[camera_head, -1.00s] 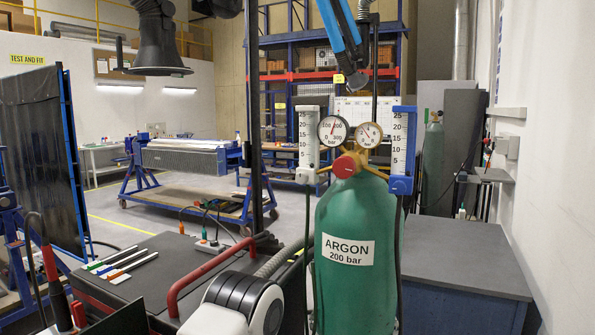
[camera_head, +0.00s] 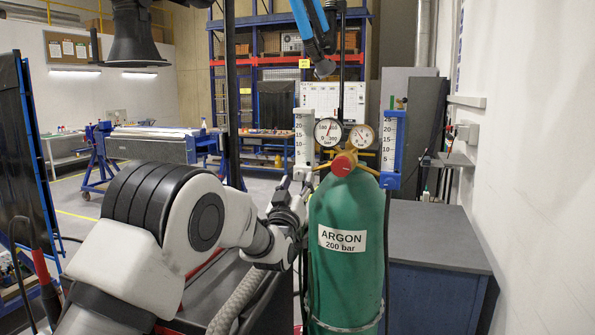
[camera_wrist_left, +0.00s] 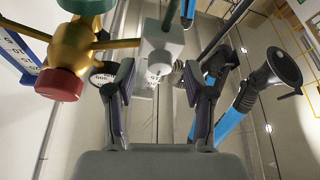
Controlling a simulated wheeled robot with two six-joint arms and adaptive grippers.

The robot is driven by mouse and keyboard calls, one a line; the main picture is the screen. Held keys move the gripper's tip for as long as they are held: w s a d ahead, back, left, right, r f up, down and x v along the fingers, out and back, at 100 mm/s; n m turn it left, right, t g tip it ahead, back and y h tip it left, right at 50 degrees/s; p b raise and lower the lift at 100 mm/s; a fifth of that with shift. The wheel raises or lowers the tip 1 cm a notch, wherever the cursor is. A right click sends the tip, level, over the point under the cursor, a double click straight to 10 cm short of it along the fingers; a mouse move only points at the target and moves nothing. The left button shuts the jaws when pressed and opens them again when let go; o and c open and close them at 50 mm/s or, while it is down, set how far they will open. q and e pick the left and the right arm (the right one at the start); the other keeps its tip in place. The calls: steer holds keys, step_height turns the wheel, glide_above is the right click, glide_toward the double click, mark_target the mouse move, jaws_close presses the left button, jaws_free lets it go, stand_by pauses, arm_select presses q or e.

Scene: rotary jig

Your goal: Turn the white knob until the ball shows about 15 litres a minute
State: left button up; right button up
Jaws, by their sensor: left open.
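The white flowmeter (camera_head: 304,135) with a scale up to 25 stands left of the gauges on the green argon cylinder (camera_head: 345,270). Its white block and knob (camera_wrist_left: 160,42) show in the left wrist view, just beyond my fingertips. My left gripper (camera_head: 294,184) is just below the flowmeter's lower end. In the left wrist view my gripper (camera_wrist_left: 157,70) is open, its fingers spread either side of the white part's line and apart from it. The ball's level is too small to read. My right gripper is out of view.
A blue flowmeter (camera_head: 392,150) stands right of the gauges (camera_head: 328,132). The red valve handwheel (camera_head: 344,164) is close beside, and shows in the left wrist view (camera_wrist_left: 58,84). A grey-topped blue cabinet (camera_head: 435,240) stands right of the cylinder.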

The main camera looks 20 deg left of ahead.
arm_select(q)
steer(key=shift+w+a+r, duration=0.1)
steer(key=shift+w+r, duration=0.4)
steer(key=shift+w, duration=0.15)
steer(key=shift+w+f, duration=0.1)
jaws_close()
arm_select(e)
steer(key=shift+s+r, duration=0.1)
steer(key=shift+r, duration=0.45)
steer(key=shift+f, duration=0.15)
